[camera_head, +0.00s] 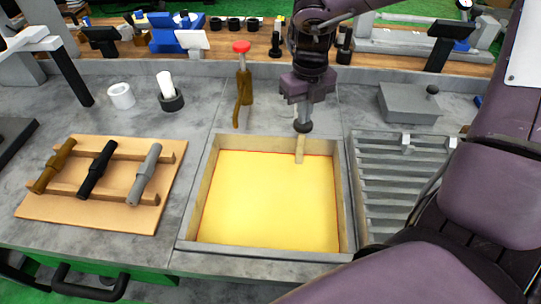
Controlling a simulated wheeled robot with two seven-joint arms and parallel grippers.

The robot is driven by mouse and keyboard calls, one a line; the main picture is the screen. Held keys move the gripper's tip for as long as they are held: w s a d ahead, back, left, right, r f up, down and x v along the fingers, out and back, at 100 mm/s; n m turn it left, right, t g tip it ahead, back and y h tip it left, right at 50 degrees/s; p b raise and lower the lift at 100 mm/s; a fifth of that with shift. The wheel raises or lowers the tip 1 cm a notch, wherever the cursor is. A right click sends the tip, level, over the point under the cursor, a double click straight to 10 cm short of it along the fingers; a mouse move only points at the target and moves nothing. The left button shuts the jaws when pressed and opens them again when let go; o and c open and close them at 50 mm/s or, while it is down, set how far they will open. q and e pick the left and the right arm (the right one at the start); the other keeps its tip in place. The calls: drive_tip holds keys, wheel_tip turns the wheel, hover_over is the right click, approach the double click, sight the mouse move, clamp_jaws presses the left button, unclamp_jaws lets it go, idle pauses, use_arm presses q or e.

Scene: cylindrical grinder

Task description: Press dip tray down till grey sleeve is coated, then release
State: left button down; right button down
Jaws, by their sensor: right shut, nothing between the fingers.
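A square grey basin (190,220), which looks like the dip tray, is set in the bench at the centre and filled with a flat yellow surface. A tan upright tab (300,149) stands at its back edge. My right gripper (303,126) is shut and empty, pointing down just above or at this tab; I cannot tell whether they touch. A grey sleeve (145,175) lies on a wooden rack at the left, beside a black sleeve (97,170) and a brown sleeve (54,166). My left gripper is not in view.
A brown lever with a red knob (242,47) stands behind the basin. A slatted grey rack (385,190) is at the right, with a grey lidded block (408,103) behind it. A white ring (121,95) and a white cylinder in a dark holder (171,102) stand back left.

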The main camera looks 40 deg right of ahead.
drive_tip(key=shift+s, duration=0.1)
idle(0.3)
wheel_tip(320, 180, up, 20)
drive_tip(key=p, duration=1.5)
drive_tip(key=shift+p, duration=0.3)
idle(1.5)
idle(0.5)
